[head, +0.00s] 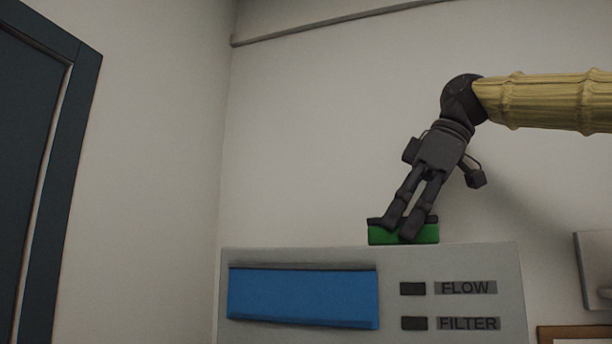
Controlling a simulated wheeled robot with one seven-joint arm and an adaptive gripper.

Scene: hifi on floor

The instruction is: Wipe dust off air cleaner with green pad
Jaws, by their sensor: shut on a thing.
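The air cleaner (390,266) is a grey box at the lower middle of the head view. Its front has a blue panel (303,298) and two dark buttons labelled FLOW and FILTER. My gripper (402,228) comes down at a tilt from the upper right and is shut on the green pad (383,236). The pad is at the air cleaner's top edge, right of its middle, and looks to touch it, though a small gap cannot be ruled out. The top surface is seen edge-on, so any dust on it is hidden.
A dark door frame (66,160) stands at the left. A plain wall (320,140) is behind the air cleaner. A light box-like thing (595,265) and a brown-framed thing (575,331) are partly in view at the right edge. The space above the cleaner's left side is free.

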